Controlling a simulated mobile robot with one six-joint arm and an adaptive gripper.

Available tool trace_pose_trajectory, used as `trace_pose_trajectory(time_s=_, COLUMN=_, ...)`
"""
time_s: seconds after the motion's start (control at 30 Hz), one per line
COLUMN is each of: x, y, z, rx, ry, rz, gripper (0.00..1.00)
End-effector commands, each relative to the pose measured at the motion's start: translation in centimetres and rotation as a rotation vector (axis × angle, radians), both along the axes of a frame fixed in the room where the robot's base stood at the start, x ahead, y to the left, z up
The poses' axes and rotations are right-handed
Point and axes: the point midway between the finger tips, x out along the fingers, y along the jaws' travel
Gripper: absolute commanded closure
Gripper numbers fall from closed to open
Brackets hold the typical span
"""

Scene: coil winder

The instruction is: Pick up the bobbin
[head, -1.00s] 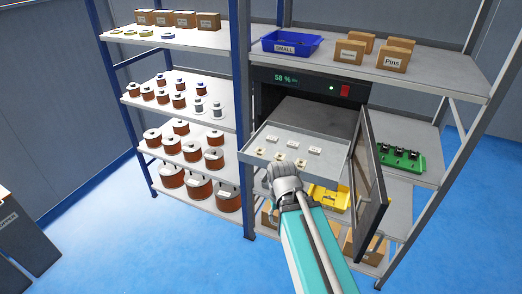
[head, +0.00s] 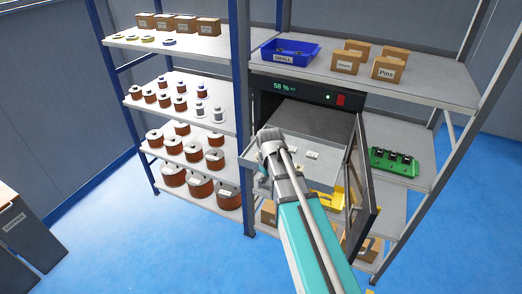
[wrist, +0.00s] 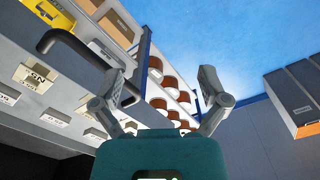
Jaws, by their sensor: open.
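My gripper (wrist: 162,82) is open and empty in the wrist view, with its two fingers spread apart. In the head view my gripper (head: 268,138) is over the left part of the pulled-out tray (head: 257,178), and my wrist hides its fingers and much of the tray. Small pale pieces (head: 312,155) and labels are on the tray. In the wrist view, small beige pieces (wrist: 33,78) lie by labels on the tray at left, outside the fingers. I cannot tell which piece is the bobbin.
The tray's dark handle (wrist: 75,42) is near my left finger in the wrist view. The cabinet door (head: 368,185) stands open at right. A green rack (head: 397,160) and yellow bin (head: 328,200) are nearby.

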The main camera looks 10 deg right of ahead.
Motion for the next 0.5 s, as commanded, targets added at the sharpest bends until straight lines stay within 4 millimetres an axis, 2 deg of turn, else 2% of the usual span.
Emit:
trace_pose_trajectory(time_s=0.03, x=2.6, y=0.0, z=2.1, rx=0.0, ry=0.0, rz=0.047, gripper=0.06)
trace_pose_trajectory(time_s=0.2, x=8.0, y=0.0, z=5.4, rx=0.0, ry=0.0, rz=0.22, gripper=0.06)
trace_pose_trajectory(time_s=0.4, x=13.5, y=-0.1, z=8.7, rx=0.0, ry=0.0, rz=0.406, gripper=0.06)
trace_pose_trajectory(time_s=0.5, x=15.5, y=-0.1, z=9.8, rx=0.0, ry=0.0, rz=0.475, gripper=0.06)
